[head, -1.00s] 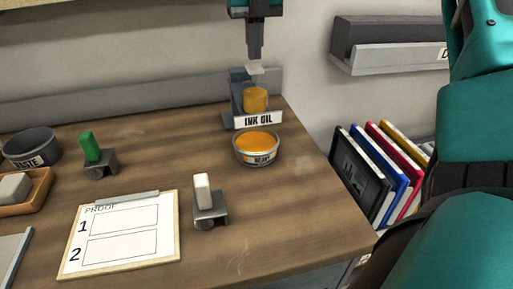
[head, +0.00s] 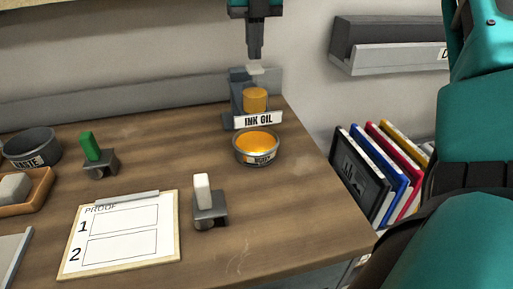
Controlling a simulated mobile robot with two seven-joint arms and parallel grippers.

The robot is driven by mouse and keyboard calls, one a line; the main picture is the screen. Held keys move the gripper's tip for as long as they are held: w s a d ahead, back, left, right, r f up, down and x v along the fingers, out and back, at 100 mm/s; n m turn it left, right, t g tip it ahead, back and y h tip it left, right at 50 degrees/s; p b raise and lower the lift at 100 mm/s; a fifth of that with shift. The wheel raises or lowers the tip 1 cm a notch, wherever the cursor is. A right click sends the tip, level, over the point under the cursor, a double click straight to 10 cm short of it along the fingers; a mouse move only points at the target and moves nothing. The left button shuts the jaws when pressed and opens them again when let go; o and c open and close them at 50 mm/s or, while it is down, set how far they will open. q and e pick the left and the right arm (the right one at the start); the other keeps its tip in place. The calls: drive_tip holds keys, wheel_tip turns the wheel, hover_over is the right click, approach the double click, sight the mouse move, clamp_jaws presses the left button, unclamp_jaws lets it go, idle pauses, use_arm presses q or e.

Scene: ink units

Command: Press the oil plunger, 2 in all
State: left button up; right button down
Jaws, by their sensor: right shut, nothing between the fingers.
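The ink oil dispenser (head: 240,98) stands at the back right of the table, with an amber oil container (head: 256,99) and an "INK OIL" label. Its pale plunger top (head: 256,70) sits above the container. My right gripper (head: 255,57) points straight down just above the plunger, shut and empty, with a small gap visible between fingertips and plunger. A round tin of orange ink (head: 257,142) stands in front of the dispenser; its small label is hard to read. My left gripper is not in view.
A white-handled tool on a stand (head: 204,193), a green-handled one (head: 92,148), a proof board (head: 122,234), a waste bowl (head: 33,146) and a wooden tray (head: 39,190) are on the table. A wall shelf (head: 390,62) is at right. The front right tabletop is clear.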

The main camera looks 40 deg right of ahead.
sight(255, 67)
drive_tip(key=shift+f, duration=0.2)
drive_tip(key=shift+f+b, duration=1.05)
drive_tip(key=shift+f, duration=0.3)
drive_tip(key=shift+r+p, duration=1.25)
drive_tip(key=shift+r, duration=0.3)
drive_tip(key=shift+f, duration=0.25)
